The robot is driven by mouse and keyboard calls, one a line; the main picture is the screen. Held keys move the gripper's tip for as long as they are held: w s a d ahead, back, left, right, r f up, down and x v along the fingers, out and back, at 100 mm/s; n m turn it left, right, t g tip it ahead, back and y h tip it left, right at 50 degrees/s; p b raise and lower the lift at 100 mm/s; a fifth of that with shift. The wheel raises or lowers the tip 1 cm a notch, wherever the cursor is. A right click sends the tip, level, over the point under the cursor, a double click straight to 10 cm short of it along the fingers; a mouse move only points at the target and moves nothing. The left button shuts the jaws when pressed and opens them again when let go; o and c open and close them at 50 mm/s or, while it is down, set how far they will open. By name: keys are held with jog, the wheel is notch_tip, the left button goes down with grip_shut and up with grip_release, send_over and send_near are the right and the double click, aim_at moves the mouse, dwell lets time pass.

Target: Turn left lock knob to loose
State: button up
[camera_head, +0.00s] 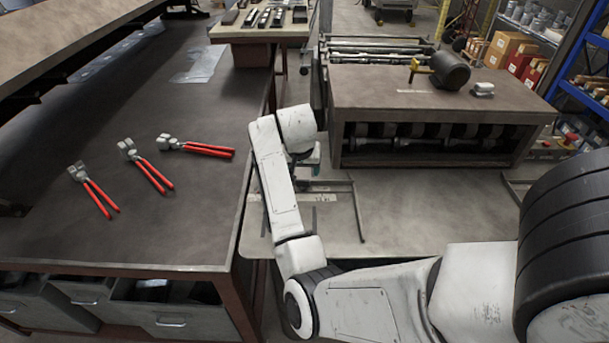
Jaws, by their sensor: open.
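The forming machine (432,97) stands right of centre, with a dark flat top, rollers along its back left and more rollers in its open front. I cannot make out the left lock knob; the machine's front left corner is partly behind my arm. My arm reaches up from the lower right. My gripper (314,158) points down beside that corner, above the pale worktop. It is mostly hidden behind my wrist; only a small dark and teal part shows. It is open, and I see nothing held. Whether it touches anything cannot be seen.
A dark motor (449,71) with a yellow part sits on the machine. A pale worktop (420,205) with a thin metal frame lies in front. A dark bench (190,225) at left holds three red-handled pliers (140,165). Blue shelving (585,100) stands at right.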

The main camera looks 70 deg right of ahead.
aim_at(303, 180)
jog(key=p+x, duration=0.1)
jog(key=x, duration=0.6)
jog(key=shift+d+f, duration=0.1)
jog(key=shift+f, duration=0.1)
